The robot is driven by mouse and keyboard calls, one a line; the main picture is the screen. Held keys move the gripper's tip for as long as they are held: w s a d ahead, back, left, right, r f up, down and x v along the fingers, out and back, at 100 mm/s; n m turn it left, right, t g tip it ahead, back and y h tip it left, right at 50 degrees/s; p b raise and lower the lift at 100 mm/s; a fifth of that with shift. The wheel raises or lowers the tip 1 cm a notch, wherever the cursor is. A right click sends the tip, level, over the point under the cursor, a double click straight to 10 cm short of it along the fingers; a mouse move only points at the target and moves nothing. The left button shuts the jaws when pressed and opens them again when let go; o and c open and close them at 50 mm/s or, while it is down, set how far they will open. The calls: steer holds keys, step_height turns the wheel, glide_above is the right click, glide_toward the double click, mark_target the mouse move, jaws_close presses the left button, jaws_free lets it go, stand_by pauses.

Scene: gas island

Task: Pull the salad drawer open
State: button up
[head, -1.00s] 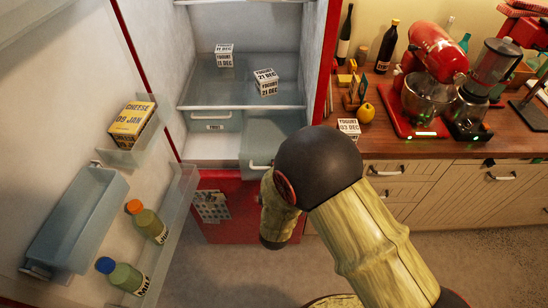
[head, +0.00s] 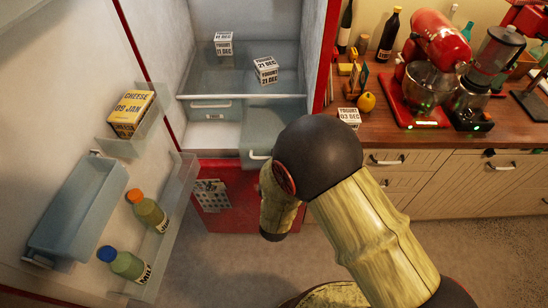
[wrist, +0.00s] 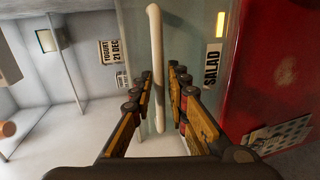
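The salad drawer (head: 258,135) is the right one of two translucent drawers under the fridge shelf. Its front stands further forward than the fruit drawer beside it, so it looks partly out. In the wrist view its front (wrist: 190,40) carries a SALAD label. Its white bar handle (wrist: 156,60) also shows in the head view (head: 257,156). My gripper (wrist: 159,80) has its fingers on either side of the handle, with small gaps visible, so it looks open around it. In the head view my arm hides the gripper.
The fruit drawer (head: 213,107) is on the left. Yogurt boxes (head: 265,71) stand on the shelf above. The open fridge door holds a cheese box (head: 131,112) and bottles (head: 148,212). A counter (head: 440,140) with a red mixer (head: 437,45) is at right.

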steer(key=s+r, duration=0.2)
steer(key=s, duration=0.9)
steer(key=shift+a, duration=0.2)
steer(key=shift+s+r, duration=0.1)
